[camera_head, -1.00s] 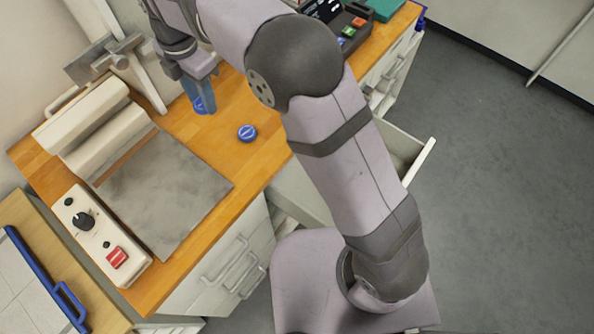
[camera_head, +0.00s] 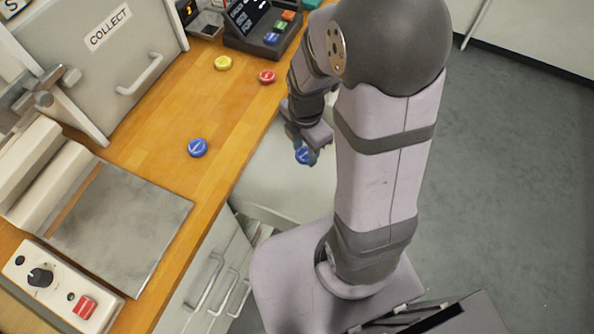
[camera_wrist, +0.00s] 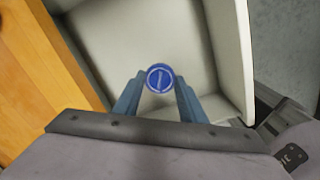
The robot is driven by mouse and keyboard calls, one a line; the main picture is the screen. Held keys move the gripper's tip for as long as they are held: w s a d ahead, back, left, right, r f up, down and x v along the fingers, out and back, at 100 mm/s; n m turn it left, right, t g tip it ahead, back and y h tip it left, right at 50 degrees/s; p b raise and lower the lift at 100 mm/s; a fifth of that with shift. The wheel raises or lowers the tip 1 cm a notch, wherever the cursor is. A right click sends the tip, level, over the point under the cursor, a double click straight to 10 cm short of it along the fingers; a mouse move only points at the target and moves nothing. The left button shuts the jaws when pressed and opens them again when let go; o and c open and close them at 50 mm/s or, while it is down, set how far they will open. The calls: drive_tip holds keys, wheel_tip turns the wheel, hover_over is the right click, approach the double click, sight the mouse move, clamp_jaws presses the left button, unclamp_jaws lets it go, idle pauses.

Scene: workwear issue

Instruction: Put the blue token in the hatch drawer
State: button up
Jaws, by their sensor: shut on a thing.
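My gripper (camera_head: 302,150) is shut on a blue token (camera_head: 304,156). In the wrist view the blue token (camera_wrist: 160,78) is pinched between the two blue fingertips, its round face toward the camera. It is over the inside of an open pale drawer (camera_head: 268,190), which also fills the middle of the wrist view (camera_wrist: 232,60). The token is apart from the drawer's visible walls; its height above the floor is hard to tell. A second blue token (camera_head: 197,147) lies on the wooden counter (camera_head: 160,130).
A yellow token (camera_head: 223,63) and a red token (camera_head: 267,76) lie further back on the counter. A grey hatch marked COLLECT (camera_head: 100,60) stands at the left. The drawer interior beneath the token looks empty.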

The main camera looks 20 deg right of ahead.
sight(305, 163)
drive_tip(key=f+n, duration=0.1)
drive_tip(key=s+f+n, duration=0.1)
drive_tip(key=f+n, duration=0.3)
drive_tip(key=shift+s+a+f, duration=0.1)
drive_tip(key=shift+s+a, duration=0.15)
drive_tip(key=shift+s, duration=0.05)
drive_tip(key=shift+w+n, duration=0.1)
drive_tip(key=shift+n, duration=0.3)
wheel_tip(305, 163, down, 6)
drive_tip(key=shift+r+b, duration=0.2)
drive_tip(key=shift+b, duration=0.65)
drive_tip(key=shift+f+b, duration=1.4)
drive_tip(key=shift+f, duration=0.75)
